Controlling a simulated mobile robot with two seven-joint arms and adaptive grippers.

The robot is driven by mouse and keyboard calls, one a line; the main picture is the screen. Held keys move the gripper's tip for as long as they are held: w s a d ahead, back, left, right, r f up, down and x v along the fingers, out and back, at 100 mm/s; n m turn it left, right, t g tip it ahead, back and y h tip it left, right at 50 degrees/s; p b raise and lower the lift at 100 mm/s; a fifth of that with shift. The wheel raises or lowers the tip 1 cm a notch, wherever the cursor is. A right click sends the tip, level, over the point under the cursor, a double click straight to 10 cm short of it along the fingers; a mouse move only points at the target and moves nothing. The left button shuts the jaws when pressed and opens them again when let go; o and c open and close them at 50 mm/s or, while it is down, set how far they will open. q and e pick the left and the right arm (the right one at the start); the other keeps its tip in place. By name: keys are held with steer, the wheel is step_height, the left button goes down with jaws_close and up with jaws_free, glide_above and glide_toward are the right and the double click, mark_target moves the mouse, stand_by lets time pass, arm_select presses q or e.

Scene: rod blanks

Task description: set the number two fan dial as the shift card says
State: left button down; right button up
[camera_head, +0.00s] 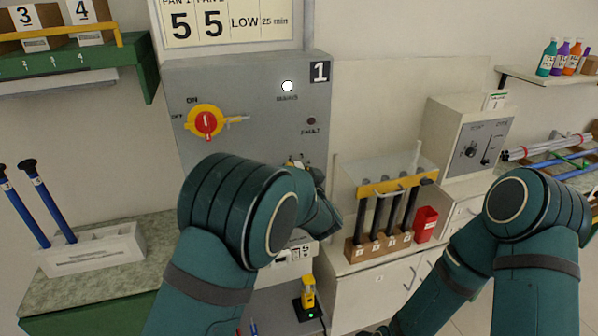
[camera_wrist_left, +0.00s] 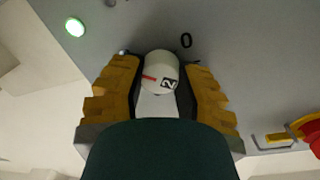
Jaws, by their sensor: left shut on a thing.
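The shift card (camera_head: 228,22) is on the wall above the grey cabinet and reads 5 under FAN 1, 5 under the partly cut-off FAN 2, then LOW and 25 min. In the left wrist view, a white round dial (camera_wrist_left: 160,72) carries a 2 label and a red mark, which points to the picture's left. A 0 is printed on the panel just beyond it. My left gripper (camera_wrist_left: 162,76) is shut on this dial, one yellow finger on each side. My right gripper is not in view.
The grey cabinet (camera_head: 246,78), marked 1, has a red and yellow switch (camera_head: 205,122) and a lit white lamp (camera_head: 287,86). A rack (camera_head: 392,190) of dark rods and a red cup (camera_head: 425,224) stand to the right. A white block (camera_head: 92,250) with blue rods stands left.

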arm_select(q)
steer(key=shift+a, duration=0.1)
steer(key=c, duration=0.6)
jaws_free()
steer(key=shift+f, duration=0.1)
steer(key=shift+o, duration=0.2)
steer(key=v, duration=1.2)
